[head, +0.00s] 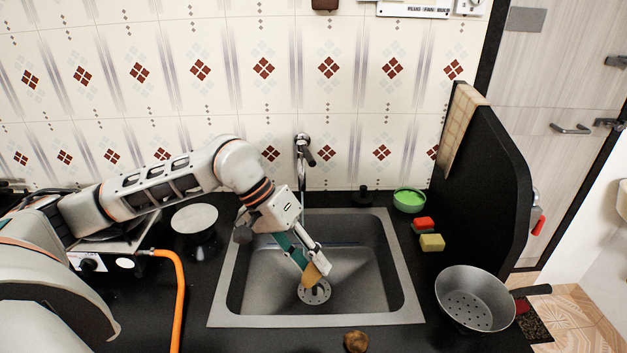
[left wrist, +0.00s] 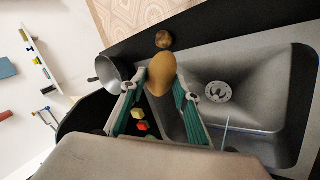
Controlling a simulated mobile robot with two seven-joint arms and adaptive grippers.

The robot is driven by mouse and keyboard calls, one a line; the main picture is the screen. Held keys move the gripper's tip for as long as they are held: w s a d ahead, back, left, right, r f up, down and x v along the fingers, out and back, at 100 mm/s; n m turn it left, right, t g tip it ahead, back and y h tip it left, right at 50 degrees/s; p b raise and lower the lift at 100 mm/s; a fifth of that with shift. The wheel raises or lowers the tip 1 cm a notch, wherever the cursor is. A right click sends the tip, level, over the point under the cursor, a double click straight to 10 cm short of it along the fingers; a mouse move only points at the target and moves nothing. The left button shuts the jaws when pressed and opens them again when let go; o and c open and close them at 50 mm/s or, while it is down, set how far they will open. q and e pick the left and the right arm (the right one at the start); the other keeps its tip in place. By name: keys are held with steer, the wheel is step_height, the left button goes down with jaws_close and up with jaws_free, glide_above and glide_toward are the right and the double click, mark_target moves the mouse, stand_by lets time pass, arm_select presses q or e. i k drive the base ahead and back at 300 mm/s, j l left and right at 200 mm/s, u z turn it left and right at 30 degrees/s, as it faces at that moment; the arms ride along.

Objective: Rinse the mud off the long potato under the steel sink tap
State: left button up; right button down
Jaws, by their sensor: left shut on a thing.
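A smooth yellow-brown long potato (head: 311,275) is held by my left gripper (head: 311,264), which reaches down into the steel sink (head: 370,250) above the drain. In the left wrist view the potato (left wrist: 161,74) sits between the two fingers (left wrist: 158,92); I see no clear mud on its visible side, and its far side is hidden. The steel tap (head: 302,146) stands at the wall behind the sink. A thin pale line, seemingly water (left wrist: 226,130), shows in the left wrist view, apart from the potato. My right gripper is not in view.
A round brown potato (head: 356,341) lies on the counter before the sink. A colander (head: 476,298), red and yellow sponges (head: 432,242) and a green bowl (head: 409,200) stand to the right. An orange hose (head: 180,300) runs on the left. A black partition (head: 490,190) rises at right.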

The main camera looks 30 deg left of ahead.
mark_target(300, 144)
steer(key=k+u, duration=0.1)
steer(key=u, duration=0.25)
steer(key=k+u, duration=0.1)
steer(key=u, duration=0.3)
steer(key=k+u, duration=0.1)
steer(key=u, duration=0.25)
